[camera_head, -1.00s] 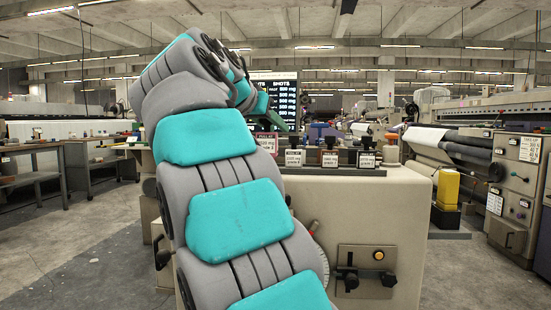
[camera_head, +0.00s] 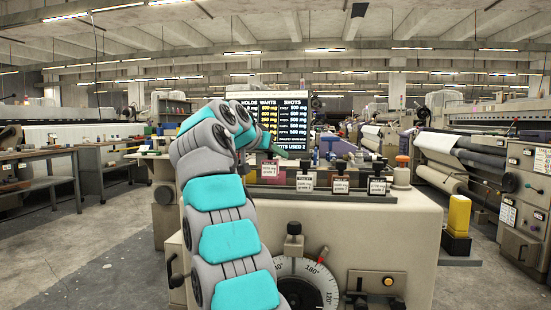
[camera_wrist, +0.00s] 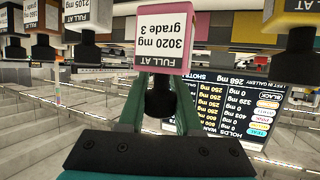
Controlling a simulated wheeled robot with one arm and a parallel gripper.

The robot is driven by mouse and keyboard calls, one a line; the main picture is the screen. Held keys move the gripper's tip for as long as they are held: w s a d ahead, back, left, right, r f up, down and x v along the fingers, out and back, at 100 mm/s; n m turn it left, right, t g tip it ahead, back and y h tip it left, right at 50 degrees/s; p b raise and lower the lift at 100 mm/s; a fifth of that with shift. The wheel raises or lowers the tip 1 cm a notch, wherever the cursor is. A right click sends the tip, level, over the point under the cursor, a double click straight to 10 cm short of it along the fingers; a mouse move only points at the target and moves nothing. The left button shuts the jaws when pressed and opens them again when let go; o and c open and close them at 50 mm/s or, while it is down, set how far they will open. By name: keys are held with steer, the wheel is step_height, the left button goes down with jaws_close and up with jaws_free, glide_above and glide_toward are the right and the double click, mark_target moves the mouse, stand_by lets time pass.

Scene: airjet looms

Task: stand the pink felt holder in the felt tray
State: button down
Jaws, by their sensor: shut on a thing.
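The pink felt holder (camera_wrist: 163,48) is a pink block with a white label reading "FULL AT 3020 mg grade 3", upside down in the wrist view. Its black knob (camera_wrist: 160,98) sits between the two green fingers of my gripper (camera_wrist: 158,112), which is shut on it. In the head view my gripper (camera_head: 288,152) is over the left end of the machine top, and the holder (camera_head: 270,174) shows partly below it. I cannot tell whether its base touches anything. I cannot pick out the felt tray with certainty.
Several labelled black-knobbed holders stand in a row to the right, the nearest (camera_head: 305,180) close beside. A white-and-orange spool (camera_head: 401,172) stands at the row's right end. A dark text screen (camera_head: 290,122) is behind. The machine front has a dial (camera_head: 300,280).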

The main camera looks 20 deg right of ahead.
steer(key=shift+w+f+b, duration=0.1)
steer(key=shift+f+b, duration=1.3)
steer(key=shift+f, duration=0.4)
steer(key=shift+f, duration=0.1)
steer(key=shift+f, duration=0.15)
steer(key=c, duration=0.6)
jaws_free()
steer(key=shift+a+r, duration=0.1)
steer(key=shift+r, duration=0.25)
steer(key=v, duration=1.1)
steer(key=shift+s+a, duration=0.2)
steer(key=shift+s, duration=0.05)
steer(key=shift+r, duration=0.15)
